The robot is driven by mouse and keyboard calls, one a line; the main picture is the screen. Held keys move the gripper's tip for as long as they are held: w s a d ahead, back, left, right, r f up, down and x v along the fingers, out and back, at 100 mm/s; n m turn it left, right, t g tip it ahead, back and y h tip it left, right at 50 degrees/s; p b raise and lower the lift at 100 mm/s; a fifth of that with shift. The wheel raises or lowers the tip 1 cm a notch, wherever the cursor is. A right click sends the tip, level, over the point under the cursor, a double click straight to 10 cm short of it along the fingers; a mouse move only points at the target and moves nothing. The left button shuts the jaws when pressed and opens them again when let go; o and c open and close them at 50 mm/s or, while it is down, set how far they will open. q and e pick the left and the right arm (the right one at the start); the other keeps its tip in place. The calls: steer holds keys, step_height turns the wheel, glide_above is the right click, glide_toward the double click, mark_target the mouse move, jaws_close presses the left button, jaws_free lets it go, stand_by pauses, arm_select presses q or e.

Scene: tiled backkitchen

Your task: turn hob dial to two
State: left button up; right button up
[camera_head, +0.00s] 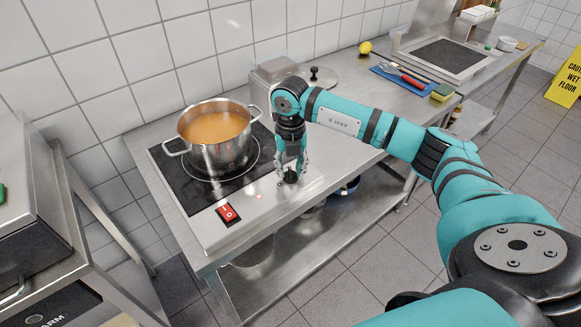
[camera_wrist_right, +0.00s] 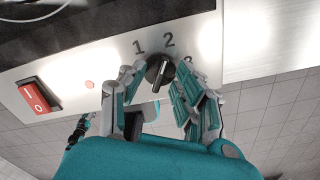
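The hob dial (camera_wrist_right: 160,73) is a dark round knob with a raised ridge on the hob's pale front panel. Numerals 1, 2 and part of 3 show around it in the right wrist view. The ridge runs along a line with its upper end towards the 2; I cannot tell which end is the pointer. My right gripper (camera_head: 291,172) points down at the dial, its fingers on either side, also in the wrist view (camera_wrist_right: 160,84). The fingers look spread, with a small gap to the dial; contact is unclear.
A steel pot (camera_head: 218,150) of orange soup stands on the black hob (camera_head: 168,165). A red switch (camera_head: 228,213) is left of the dial, with a lit red lamp between. Behind my right arm are a steel container (camera_head: 274,72), a lid (camera_head: 321,80) and a blue mat (camera_head: 388,71).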

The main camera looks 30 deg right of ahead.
mark_target(291, 171)
step_height(291, 171, up, 12)
stand_by(0.6)
stand_by(0.4)
